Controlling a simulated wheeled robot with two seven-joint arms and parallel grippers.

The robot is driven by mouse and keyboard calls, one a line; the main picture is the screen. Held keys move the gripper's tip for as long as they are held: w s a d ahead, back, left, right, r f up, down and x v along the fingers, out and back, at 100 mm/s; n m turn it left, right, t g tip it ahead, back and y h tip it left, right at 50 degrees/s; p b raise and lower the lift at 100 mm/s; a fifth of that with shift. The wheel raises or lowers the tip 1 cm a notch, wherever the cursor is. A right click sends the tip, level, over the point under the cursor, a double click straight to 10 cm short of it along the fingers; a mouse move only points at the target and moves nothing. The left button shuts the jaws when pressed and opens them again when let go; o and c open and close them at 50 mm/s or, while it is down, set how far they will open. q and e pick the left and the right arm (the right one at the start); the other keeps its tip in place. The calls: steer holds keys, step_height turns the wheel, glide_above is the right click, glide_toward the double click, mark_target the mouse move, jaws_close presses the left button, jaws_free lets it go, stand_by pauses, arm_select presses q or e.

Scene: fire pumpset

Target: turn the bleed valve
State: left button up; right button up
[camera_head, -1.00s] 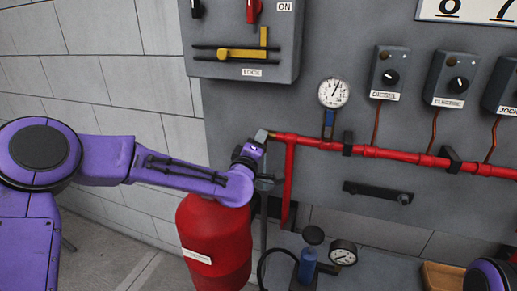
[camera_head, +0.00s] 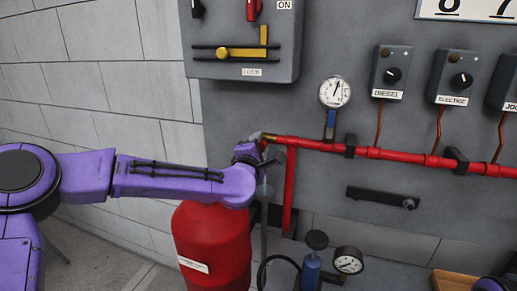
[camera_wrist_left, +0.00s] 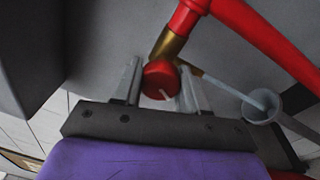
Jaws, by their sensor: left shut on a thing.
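The bleed valve shows as a round red knob (camera_wrist_left: 160,80) with a pale mark on its face, at the brass end of the red pipe (camera_wrist_left: 265,45) in the left wrist view. My left gripper (camera_wrist_left: 158,84) has one finger on each side of the knob and is shut on it. In the head view, the left gripper (camera_head: 259,148) is at the left end of the red pipe (camera_head: 400,157), where the wrist mostly hides the knob. My right gripper is not in view.
A red tank (camera_head: 212,247) stands under my left wrist. A pressure gauge (camera_head: 335,91) and several switch boxes, including the diesel box (camera_head: 390,72), are above the pipe. A grey pipe and funnel (camera_wrist_left: 258,107) are close to the right finger.

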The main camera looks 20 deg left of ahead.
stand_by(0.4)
arm_select(q)
steer(key=o, duration=1)
steer(key=shift+o, duration=0.2)
steer(key=s+b, duration=0.2)
steer(key=s, duration=0.8)
steer(key=shift+s+d+f+b, duration=0.2)
steer(key=shift+d+f+b, duration=0.05)
steer(key=shift+d+b, duration=0.1)
steer(key=shift+a, duration=0.1)
